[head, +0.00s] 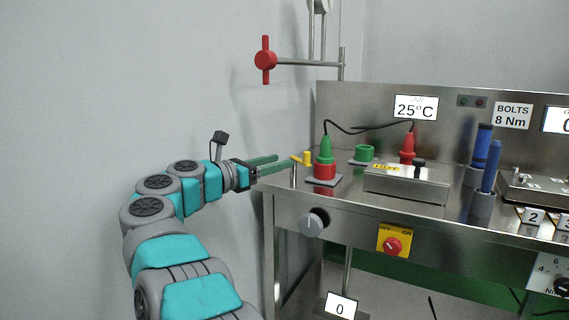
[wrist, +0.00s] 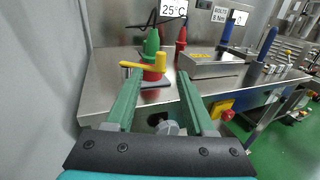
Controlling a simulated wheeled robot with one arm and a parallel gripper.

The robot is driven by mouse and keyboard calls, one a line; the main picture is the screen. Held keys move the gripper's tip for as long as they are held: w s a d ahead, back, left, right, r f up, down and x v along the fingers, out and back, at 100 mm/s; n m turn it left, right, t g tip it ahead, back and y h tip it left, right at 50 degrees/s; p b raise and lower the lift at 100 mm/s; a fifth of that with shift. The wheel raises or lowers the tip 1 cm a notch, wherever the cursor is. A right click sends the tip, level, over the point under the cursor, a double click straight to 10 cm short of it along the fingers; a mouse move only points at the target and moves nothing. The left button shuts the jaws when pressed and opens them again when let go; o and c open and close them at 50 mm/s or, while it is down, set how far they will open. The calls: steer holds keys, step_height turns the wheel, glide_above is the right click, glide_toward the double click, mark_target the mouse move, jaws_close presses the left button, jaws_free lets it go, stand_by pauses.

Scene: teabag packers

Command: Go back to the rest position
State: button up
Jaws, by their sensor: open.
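My gripper (head: 277,165) is at the left end of the steel bench (head: 330,203), with its green fingers pointing right toward the bench. In the wrist view my gripper (wrist: 160,98) has its two fingers spread wide apart and nothing between them near the tips. A yellow lever (head: 302,159) on a short post stands just beyond the fingertips. In the wrist view the yellow lever (wrist: 147,66) shows between and beyond the fingers. Whether the fingers touch anything cannot be told for certain.
A red valve handle (head: 265,60) hangs above. A grey knob (head: 314,223) is on the bench front. The wall is close on the left.

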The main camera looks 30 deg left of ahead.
stand_by(0.4)
steer(key=w+d+r+n+t+y, duration=0.2)
steer(key=w+r+n+t+y, duration=0.2)
steer(key=w+r+n+y, duration=0.85)
steer(key=s+d+f+n+g, duration=0.7)
steer(key=s+d+f+n, duration=0.4)
steer(key=d+f+n, duration=0.15)
steer(key=s+d+f+n+g, duration=0.7)
steer(key=s+d+f+n, duration=0.35)
steer(key=f+n, duration=0.3)
steer(key=s+d+f+g+h, duration=0.2)
steer(key=s+d+f, duration=0.3)
steer(key=s+d, duration=0.3)
steer(key=s+d+f+n+g+h, duration=0.1)
steer(key=s+d+f+g, duration=0.2)
steer(key=s+d+f, duration=0.2)
steer(key=s+d+f+g+h, duration=0.2)
steer(key=s+d+f, duration=0.3)
steer(key=s+d, duration=0.7)
steer(key=s+g, duration=0.1)
steer(key=s, duration=0.3)
steer(key=shift+s+f+n+h, duration=0.2)
steer(key=shift+f+n+h, duration=0.15)
